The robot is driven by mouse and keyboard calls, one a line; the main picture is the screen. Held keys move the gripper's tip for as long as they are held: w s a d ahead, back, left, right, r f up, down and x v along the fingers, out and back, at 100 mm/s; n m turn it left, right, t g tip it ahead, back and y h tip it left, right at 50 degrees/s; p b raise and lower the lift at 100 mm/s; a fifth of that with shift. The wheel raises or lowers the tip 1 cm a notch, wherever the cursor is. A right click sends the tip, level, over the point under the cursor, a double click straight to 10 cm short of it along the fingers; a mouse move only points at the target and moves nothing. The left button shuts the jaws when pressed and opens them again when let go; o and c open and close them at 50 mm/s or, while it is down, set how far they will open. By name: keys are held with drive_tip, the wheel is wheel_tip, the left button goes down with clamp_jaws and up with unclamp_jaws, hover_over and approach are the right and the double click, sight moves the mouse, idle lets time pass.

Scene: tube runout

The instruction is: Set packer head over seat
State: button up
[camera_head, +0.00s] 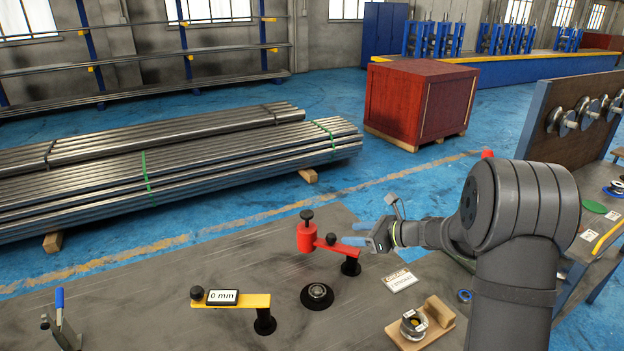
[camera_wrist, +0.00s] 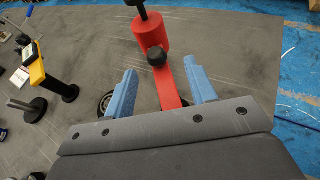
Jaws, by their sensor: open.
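The packer head is a red cylinder (camera_head: 306,238) with a black knob on top, on a red swing arm (camera_head: 322,243) carried by a black post (camera_head: 350,266). It also shows in the wrist view (camera_wrist: 151,32). The seat (camera_head: 317,296) is a dark round base with a metal ring on the table. The head appears off to the far side of the seat, not directly above it. My gripper (camera_head: 359,233) is open. In the wrist view its blue fingers (camera_wrist: 162,68) stand either side of the red arm and its small black knob (camera_wrist: 157,53), with gaps. The left finger partly hides the seat.
A yellow arm (camera_head: 255,300) with a gauge reading 0 mm (camera_head: 222,297) stands left of the seat. A wooden block (camera_head: 438,311) with metal parts and a small sign (camera_head: 399,281) lie to the right.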

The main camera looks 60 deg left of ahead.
drive_tip(key=v, duration=0.9)
drive_tip(key=s+a+r+n+t+h, duration=0.1)
drive_tip(key=s+a+n+h, duration=0.3)
drive_tip(key=n, duration=0.5)
drive_tip(key=s+a+r+n+t+h, duration=0.2)
drive_tip(key=s+n+h, duration=0.1)
drive_tip(key=s+n, duration=0.4)
drive_tip(key=s+a+r+n+t, duration=0.2)
drive_tip(key=a+r+n+t, duration=0.1)
drive_tip(key=r+n, duration=0.3)
drive_tip(key=s+a+r+n+t, duration=0.3)
drive_tip(key=r+n, duration=0.2)
drive_tip(key=n, duration=0.3)
drive_tip(key=w+x, duration=0.1)
drive_tip(key=x, duration=0.9)
drive_tip(key=v, duration=0.9)
drive_tip(key=shift+s+r+m, duration=0.25)
drive_tip(key=shift+r+m, duration=0.05)
